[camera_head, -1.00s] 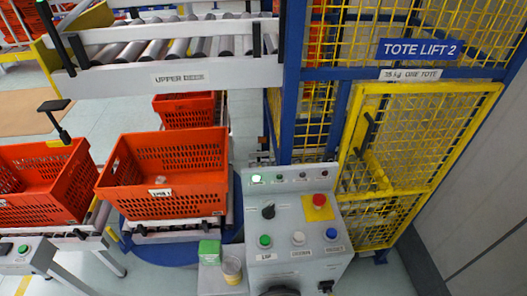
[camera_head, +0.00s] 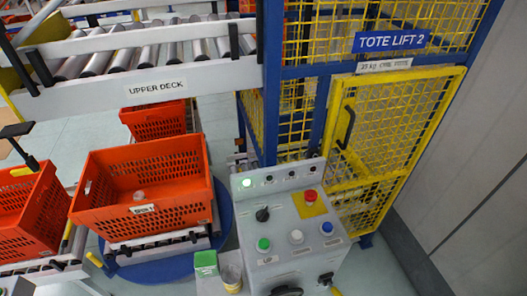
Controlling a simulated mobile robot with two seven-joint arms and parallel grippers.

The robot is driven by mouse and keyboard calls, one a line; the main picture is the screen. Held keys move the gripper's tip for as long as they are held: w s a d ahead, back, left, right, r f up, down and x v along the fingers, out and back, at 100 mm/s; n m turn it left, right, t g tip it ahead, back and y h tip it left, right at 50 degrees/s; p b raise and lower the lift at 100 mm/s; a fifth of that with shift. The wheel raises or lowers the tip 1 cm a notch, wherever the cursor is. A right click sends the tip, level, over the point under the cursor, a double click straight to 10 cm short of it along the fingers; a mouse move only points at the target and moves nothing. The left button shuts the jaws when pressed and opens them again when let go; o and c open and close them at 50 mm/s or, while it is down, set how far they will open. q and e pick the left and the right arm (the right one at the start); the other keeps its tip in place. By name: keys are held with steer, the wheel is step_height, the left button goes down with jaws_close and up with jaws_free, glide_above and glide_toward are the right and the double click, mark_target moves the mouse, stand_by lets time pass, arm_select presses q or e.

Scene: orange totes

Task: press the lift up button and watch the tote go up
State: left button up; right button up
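The control console (camera_head: 290,235) stands in the middle front. Its sloped face carries a green button (camera_head: 263,245), a white button (camera_head: 296,237), a blue button (camera_head: 327,228), a black selector knob (camera_head: 262,214) and a red emergency button (camera_head: 310,195) on a yellow plate. The small labels under the buttons are too small to read surely. A green lamp (camera_head: 246,183) glows on the upper panel. An orange tote (camera_head: 150,190) sits on a roller section left of the console. The yellow mesh cage of Tote Lift 2 (camera_head: 395,130) stands behind, its gate closed. Neither gripper is in view.
The upper deck (camera_head: 150,87) roller conveyor runs at upper left. Another orange tote (camera_head: 25,215) is at far left, and one (camera_head: 155,120) stands behind. A green box (camera_head: 205,262) and a cup (camera_head: 231,275) sit beside the console. A grey wall (camera_head: 470,160) bounds the right.

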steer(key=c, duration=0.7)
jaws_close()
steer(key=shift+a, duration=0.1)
